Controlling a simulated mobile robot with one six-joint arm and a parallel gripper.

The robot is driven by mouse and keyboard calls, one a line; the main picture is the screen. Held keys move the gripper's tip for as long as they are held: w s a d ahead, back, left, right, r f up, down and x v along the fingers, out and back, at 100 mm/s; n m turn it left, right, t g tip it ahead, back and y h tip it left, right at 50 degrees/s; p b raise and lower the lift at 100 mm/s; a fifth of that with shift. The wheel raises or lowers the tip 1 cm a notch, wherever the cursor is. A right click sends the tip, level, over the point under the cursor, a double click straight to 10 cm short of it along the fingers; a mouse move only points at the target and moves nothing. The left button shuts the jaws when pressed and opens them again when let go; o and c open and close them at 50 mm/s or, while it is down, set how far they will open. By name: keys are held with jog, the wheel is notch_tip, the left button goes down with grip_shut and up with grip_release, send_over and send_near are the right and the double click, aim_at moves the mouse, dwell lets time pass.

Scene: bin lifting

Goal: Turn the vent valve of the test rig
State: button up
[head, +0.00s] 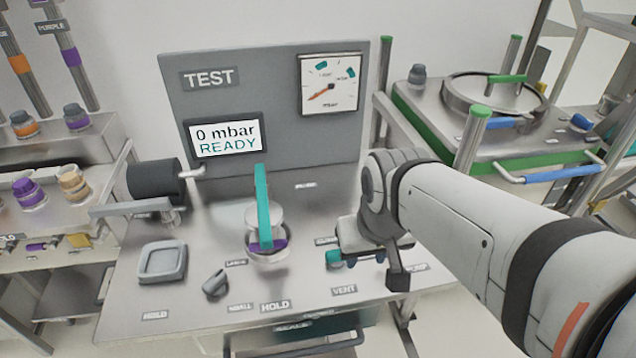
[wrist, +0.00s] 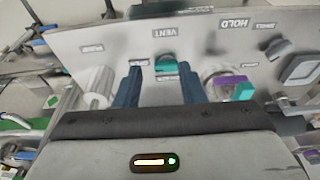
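The vent valve is a small teal knob (head: 333,258) on the steel bench top of the test rig, just behind the VENT label (head: 344,290). In the wrist view the teal knob (wrist: 166,62) sits near the VENT label (wrist: 165,33), beyond and between my two blue fingers. My gripper (wrist: 158,78) is open and empty, with a finger to either side of the knob's line. In the head view my gripper (head: 366,260) points down just right of the knob, partly hiding what lies behind it. Whether a finger touches the knob cannot be told.
A glass jar with a purple band and teal lever (head: 262,215) stands left of the knob. The display (head: 228,137) reads 0 mbar READY, beside a dial gauge (head: 331,84). A grey knob (head: 215,283) and square tray (head: 162,262) lie further left. A pale cylinder (wrist: 95,85) stands beside my fingers.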

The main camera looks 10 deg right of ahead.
jog(key=shift+o, duration=0.8)
jog(key=shift+a, duration=0.15)
jog(key=m+g+y+p, duration=0.35)
jog(key=m+p, duration=0.45)
jog(key=m, duration=0.9)
send_near(338, 256)
jog(key=shift+w+f+t+y, duration=0.25)
jog(key=shift+f+t+y, duration=0.1)
jog(key=shift+f+y, duration=0.15)
jog(key=shift+f+m, duration=0.3)
jog(key=shift+m, duration=0.1)
jog(key=x, duration=0.7)
jog(key=shift+f, duration=0.35)
jog(key=shift+c, duration=0.3)
grip_shut()
